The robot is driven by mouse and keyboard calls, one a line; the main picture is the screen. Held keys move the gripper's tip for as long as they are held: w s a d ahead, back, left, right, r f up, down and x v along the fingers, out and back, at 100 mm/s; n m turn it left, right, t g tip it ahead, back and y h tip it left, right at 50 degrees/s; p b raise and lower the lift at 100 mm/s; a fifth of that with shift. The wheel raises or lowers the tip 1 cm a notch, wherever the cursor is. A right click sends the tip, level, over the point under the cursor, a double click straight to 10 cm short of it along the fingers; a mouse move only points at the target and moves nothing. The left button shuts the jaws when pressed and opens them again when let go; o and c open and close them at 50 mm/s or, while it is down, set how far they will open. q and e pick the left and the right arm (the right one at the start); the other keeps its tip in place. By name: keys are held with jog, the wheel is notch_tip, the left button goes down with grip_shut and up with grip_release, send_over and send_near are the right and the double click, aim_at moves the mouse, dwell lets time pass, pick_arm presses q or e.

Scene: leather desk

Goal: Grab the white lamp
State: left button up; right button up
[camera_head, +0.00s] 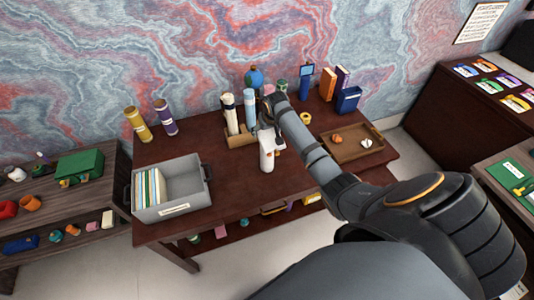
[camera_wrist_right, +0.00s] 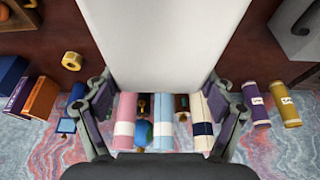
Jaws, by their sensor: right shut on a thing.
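The white lamp (camera_head: 267,155) shows as an upright, pale body near the middle of the dark wooden desk (camera_head: 230,185). My right gripper (camera_head: 270,116) is at its upper part, and my arm and hand hide some of it. In the right wrist view the lamp's plain white surface (camera_wrist_right: 165,45) fills the middle, between the two fingers of my right gripper (camera_wrist_right: 157,108), which are shut on it. I cannot tell whether its base touches the desk. My left gripper is not in view.
Behind the lamp stand rolled tubes in a brown holder (camera_head: 240,140). A grey bin (camera_head: 190,205) with files is at the left, and a wooden tray (camera_head: 349,154) at the right. Books and a blue box (camera_head: 348,100) stand at the back right. The desk's front middle is clear.

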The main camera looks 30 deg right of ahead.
jog(key=c, duration=0.5)
jog(key=shift+c, duration=0.4)
jog(key=shift+r, duration=0.1)
